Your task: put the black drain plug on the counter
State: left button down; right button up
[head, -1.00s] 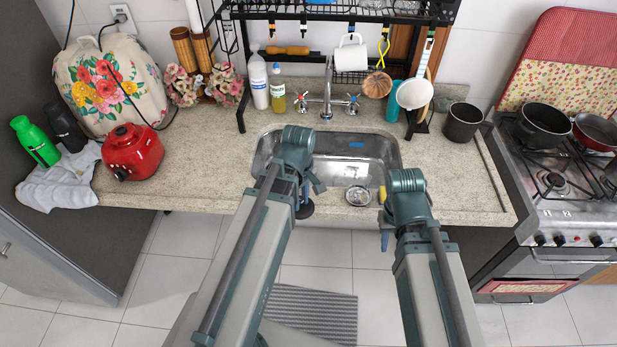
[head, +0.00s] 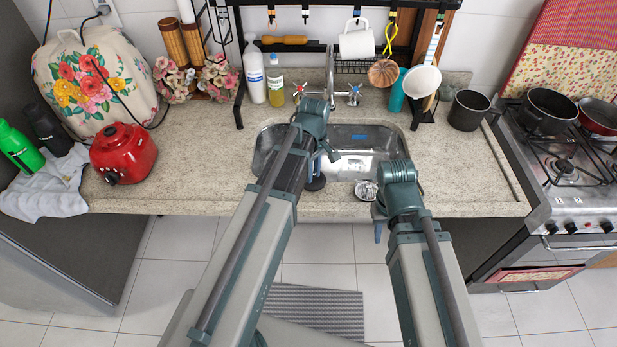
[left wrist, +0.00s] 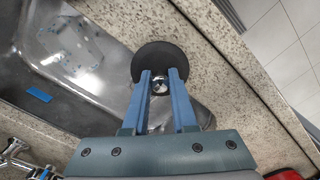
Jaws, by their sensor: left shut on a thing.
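The black drain plug (left wrist: 176,60) is a round dark disc held between the two blue fingers of my left gripper (left wrist: 160,82) in the left wrist view. In the head view, the plug (head: 316,184) shows as a small dark disc under my left gripper (head: 317,171), in front of the sink's near left part. In the wrist view it overlaps the sink rim and the speckled counter (left wrist: 225,90); its height above them is hard to judge. My right gripper (head: 378,228) points down at the counter's front edge, mostly hidden by its own wrist.
The steel sink (head: 270,150) has a blue patch (head: 360,137) at its back wall and a round metal strainer (head: 366,190) near the front. A faucet (head: 331,80) stands behind. Free counter (head: 210,170) lies left, up to the red blender base (head: 123,153). The stove (head: 560,190) is right.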

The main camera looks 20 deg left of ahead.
pick_arm(q)
jog(key=shift+f, duration=0.6)
jog(key=shift+r, duration=0.1)
pick_arm(e)
jog(key=shift+a+f, duration=0.2)
jog(key=shift+f, duration=0.25)
jog(key=shift+f, duration=0.1)
pick_arm(q)
jog(key=c, duration=1.2)
grip_release()
jog(key=o, duration=0.5)
